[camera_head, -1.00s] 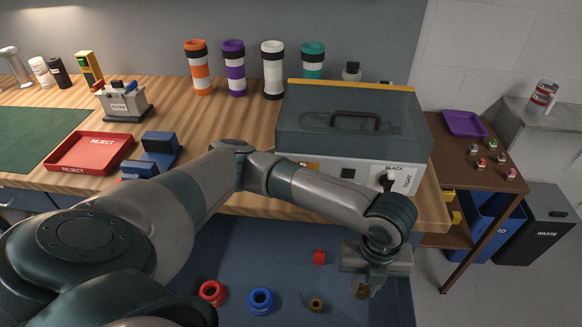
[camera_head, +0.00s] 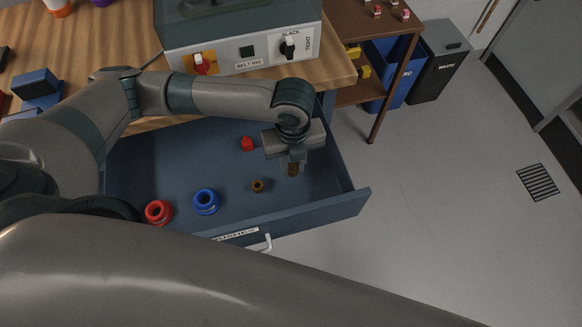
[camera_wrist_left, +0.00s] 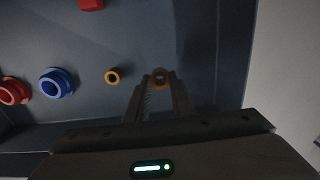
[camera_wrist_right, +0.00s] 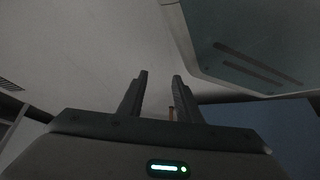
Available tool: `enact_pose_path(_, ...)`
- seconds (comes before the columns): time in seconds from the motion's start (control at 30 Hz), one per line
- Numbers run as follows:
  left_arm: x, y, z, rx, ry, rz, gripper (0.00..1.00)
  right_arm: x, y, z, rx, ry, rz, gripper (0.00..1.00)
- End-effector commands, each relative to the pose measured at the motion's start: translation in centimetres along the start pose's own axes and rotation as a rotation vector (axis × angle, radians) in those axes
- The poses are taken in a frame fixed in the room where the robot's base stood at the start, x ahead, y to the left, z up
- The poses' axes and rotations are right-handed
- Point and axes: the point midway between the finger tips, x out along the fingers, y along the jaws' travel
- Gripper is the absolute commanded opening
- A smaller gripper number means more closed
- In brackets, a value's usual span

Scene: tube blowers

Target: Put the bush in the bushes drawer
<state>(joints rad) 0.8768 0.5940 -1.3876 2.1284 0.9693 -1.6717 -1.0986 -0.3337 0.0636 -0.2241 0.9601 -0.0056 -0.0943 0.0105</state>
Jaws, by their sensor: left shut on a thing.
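My left gripper (camera_head: 291,161) is shut on a small brown bush (camera_head: 293,170). It holds the bush over the right part of the open blue drawer (camera_head: 150,160); the bush also shows as a ring between the fingertips in the left wrist view (camera_wrist_left: 160,77). In the drawer lie a red ring-shaped bush (camera_head: 158,211), a blue one (camera_head: 206,201), a small brass one (camera_head: 257,186) and a small red piece (camera_head: 247,144).
The wooden bench (camera_head: 335,68) with a grey machine (camera_head: 245,60) stands behind the drawer. A brown side table (camera_head: 385,35), a blue bin (camera_head: 395,75) and a dark waste bin (camera_head: 437,65) are at the right.

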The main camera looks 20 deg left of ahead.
Motion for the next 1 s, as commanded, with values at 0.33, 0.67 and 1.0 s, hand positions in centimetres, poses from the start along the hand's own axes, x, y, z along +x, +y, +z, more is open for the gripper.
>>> enact_pose_path(0.33, 0.7, 0.0, 0.0, 0.001, 0.000, 0.000, 0.00, 0.0, 0.1, 0.6, 0.000, -0.013, 0.001, 0.31)
enact_pose_path(0.67, 3.2, 0.0, -0.1, -0.001, 0.002, 0.001, 0.00, -0.2, 0.2, 0.2, 0.000, -0.010, 0.002, 0.31)
enact_pose_path(1.0, 4.5, 0.0, 0.0, 0.001, 0.000, -0.001, 0.00, -0.2, 0.2, 1.2, 0.000, -0.032, 0.003, 0.31)
